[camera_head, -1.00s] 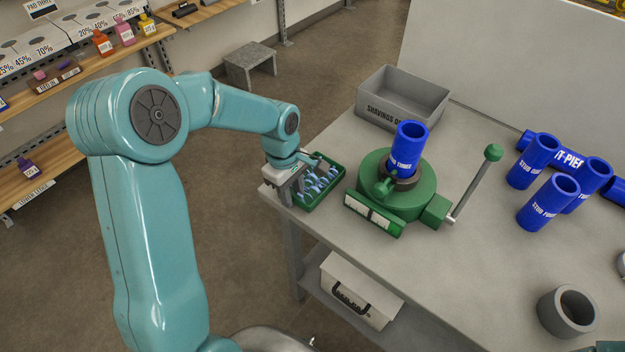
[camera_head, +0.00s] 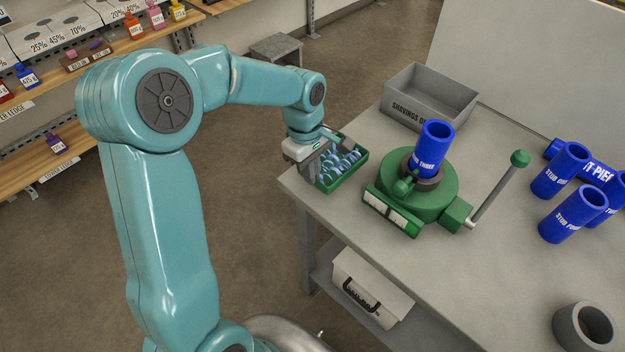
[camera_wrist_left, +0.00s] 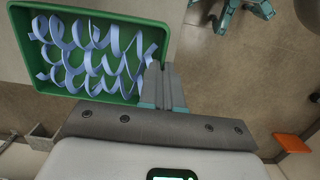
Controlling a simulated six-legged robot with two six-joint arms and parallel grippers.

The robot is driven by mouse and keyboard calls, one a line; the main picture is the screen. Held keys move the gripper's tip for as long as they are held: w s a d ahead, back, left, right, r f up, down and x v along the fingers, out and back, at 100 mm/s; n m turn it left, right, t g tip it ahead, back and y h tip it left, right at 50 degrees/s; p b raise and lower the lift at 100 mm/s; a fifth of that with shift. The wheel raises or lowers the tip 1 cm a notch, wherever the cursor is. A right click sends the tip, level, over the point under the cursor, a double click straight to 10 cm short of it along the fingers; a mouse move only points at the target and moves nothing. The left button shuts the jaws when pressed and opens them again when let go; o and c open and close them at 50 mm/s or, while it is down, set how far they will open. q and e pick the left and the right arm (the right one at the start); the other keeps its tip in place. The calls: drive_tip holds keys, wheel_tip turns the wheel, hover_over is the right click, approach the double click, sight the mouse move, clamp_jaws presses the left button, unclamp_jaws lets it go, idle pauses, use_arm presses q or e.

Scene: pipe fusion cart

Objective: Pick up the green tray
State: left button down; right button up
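The green tray (camera_head: 357,172) is a shallow rectangular box with several pale blue curled shavings (camera_head: 340,160) in it. In the head view it appears a little above the near-left corner of the workbench. My left gripper (camera_head: 322,168) is at its left side. In the left wrist view the tray (camera_wrist_left: 163,40) fills the upper left, and my gripper's grey fingers (camera_wrist_left: 168,88) are close together at its right wall, shut on it. The tray looks roughly level. My right gripper is not in view.
A green clamp (camera_head: 440,196) with a lever holds a blue pipe (camera_head: 433,150) right of the tray. A grey shavings bin (camera_head: 455,100) stands behind. More blue stubs (camera_head: 573,212) and a grey ring (camera_head: 585,325) are at right. A white case (camera_head: 372,290) sits on the lower shelf.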

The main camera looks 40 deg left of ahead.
use_arm(q)
wheel_tip(320, 180, up, 16)
drive_tip(key=shift+f, duration=0.25)
